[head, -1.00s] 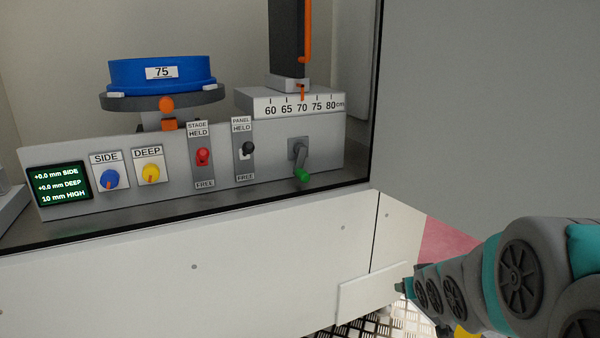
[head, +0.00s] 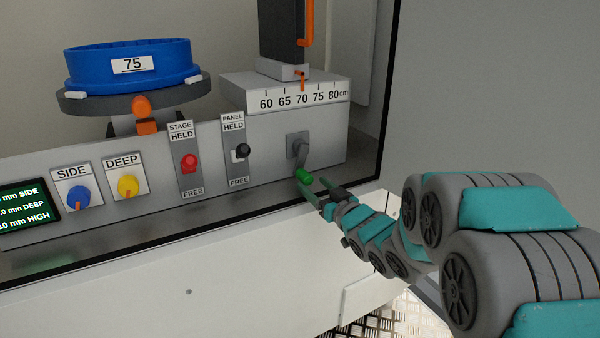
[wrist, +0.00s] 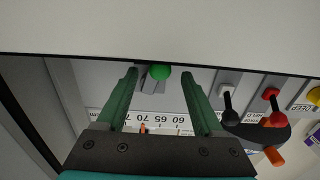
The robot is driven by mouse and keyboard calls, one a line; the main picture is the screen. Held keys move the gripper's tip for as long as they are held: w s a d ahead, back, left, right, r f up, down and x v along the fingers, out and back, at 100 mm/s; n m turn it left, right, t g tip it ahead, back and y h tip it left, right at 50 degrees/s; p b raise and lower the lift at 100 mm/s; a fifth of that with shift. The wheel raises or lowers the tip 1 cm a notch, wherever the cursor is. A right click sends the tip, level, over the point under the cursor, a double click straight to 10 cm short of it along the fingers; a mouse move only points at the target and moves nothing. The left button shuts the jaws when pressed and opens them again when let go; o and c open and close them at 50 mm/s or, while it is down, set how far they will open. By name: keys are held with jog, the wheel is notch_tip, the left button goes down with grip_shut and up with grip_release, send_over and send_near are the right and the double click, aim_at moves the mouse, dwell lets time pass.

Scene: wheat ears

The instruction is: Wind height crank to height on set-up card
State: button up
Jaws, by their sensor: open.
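The height crank (head: 299,148) is a grey arm on the front of the scale box, hanging down to a green knob (head: 304,175). My gripper (head: 320,190) is open and close to the knob, at its lower right in the head view. In the wrist view the knob (wrist: 160,72) shows between the two green fingertips; I cannot tell whether they touch it. The display (head: 24,207) is cut off at the left edge; its bottom line ends in "0 mm HIGH". An orange pointer (head: 302,82) stands at 70 on the cm scale (head: 280,101). No set-up card shows.
Left of the crank are the black PANEL lever (head: 242,151), the red STAGE lever (head: 189,162), and the yellow DEEP (head: 128,187) and blue SIDE (head: 78,198) knobs. A grey wall (head: 480,90) stands at right.

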aim_at(303, 175)
jog(key=x, duration=0.6)
jog(key=shift+w+a, duration=0.2)
jog(key=shift+w, duration=0.1)
jog(key=shift+c, duration=0.4)
grip_shut()
dwell(0.7)
